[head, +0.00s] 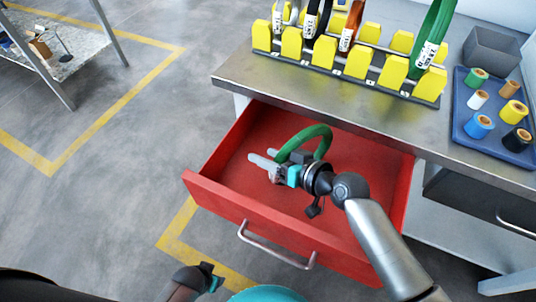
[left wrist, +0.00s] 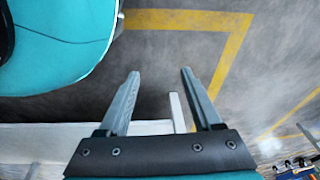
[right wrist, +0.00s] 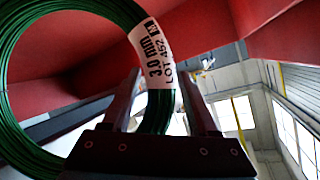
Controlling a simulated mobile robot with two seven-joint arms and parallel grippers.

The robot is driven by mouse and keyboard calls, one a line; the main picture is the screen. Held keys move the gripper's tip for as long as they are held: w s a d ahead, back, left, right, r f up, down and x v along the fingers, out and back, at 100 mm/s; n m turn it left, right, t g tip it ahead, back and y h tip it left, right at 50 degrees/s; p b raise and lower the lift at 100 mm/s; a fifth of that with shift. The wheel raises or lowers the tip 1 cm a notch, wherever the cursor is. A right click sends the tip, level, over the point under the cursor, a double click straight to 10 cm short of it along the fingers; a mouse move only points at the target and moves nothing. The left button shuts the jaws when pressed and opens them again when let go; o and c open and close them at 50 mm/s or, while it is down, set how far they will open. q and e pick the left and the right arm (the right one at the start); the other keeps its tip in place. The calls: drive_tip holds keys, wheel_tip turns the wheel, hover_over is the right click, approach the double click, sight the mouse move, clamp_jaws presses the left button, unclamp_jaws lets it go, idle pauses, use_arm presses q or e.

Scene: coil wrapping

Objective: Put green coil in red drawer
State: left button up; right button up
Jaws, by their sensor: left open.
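The red drawer (head: 228,208) is pulled open below the bench top. A green coil (head: 322,133) with a white label is tilted up inside the drawer opening. Its lower part is hidden behind my right gripper (head: 264,162), and I cannot tell whether it touches the drawer floor. In the right wrist view, the green coil (right wrist: 22,130) passes between the fingers of my right gripper (right wrist: 162,75), which are spread apart. My left gripper (left wrist: 160,73) is open and empty over the floor, outside the drawer. Another green coil (head: 437,28) hangs on the yellow rack.
The yellow rack (head: 358,62) holds several coils on the bench top (head: 240,80). A blue tray (head: 463,115) with several spools and a grey bin (head: 490,52) stand at the right. A shelf table (head: 85,48) stands far left. The floor left of the drawer is clear.

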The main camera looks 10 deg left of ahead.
use_arm(q)
drive_tip(key=shift+s, duration=0.15)
use_arm(e)
drive_tip(key=shift+r, duration=0.1)
use_arm(q)
drive_tip(key=shift+s+a+f+p, duration=0.6)
drive_tip(key=shift+s+a, duration=0.1)
drive_tip(key=shift+s, duration=0.2)
drive_tip(key=shift+s+a+f+p, duration=0.55)
drive_tip(key=shift+s+a, duration=0.15)
drive_tip(key=shift+s, duration=0.15)
use_arm(e)
drive_tip(key=v, duration=0.7)
drive_tip(key=shift+d+r, duration=0.2)
drive_tip(key=shift+s, duration=0.1)
